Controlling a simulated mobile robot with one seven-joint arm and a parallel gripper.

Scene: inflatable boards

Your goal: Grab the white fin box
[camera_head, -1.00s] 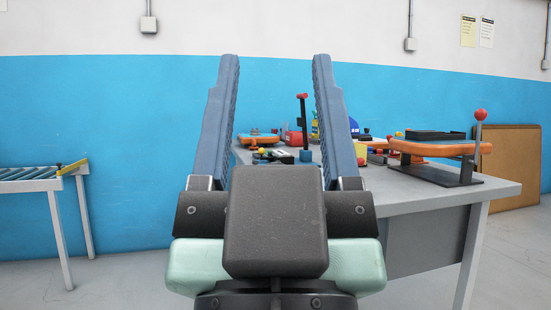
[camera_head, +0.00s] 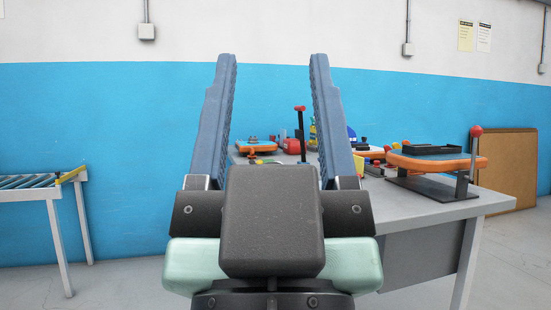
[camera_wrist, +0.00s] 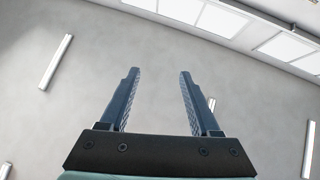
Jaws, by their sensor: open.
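My gripper (camera_head: 268,70) is raised in front of the head camera, its two blue-grey fingers spread wide with nothing between them. In the wrist view my gripper (camera_wrist: 158,72) points up at the ceiling, open and empty. I cannot make out a white fin box in either view. The grey workbench (camera_head: 440,207) stands beyond and to the right of my gripper, and part of its top is hidden behind my fingers and palm.
An orange press-like fixture (camera_head: 437,163) with a red-knobbed lever stands on the bench's right side. Another orange board (camera_head: 258,146) and a red container (camera_head: 291,146) lie farther back. A roller conveyor (camera_head: 28,187) stands at left, with bare floor between it and the bench.

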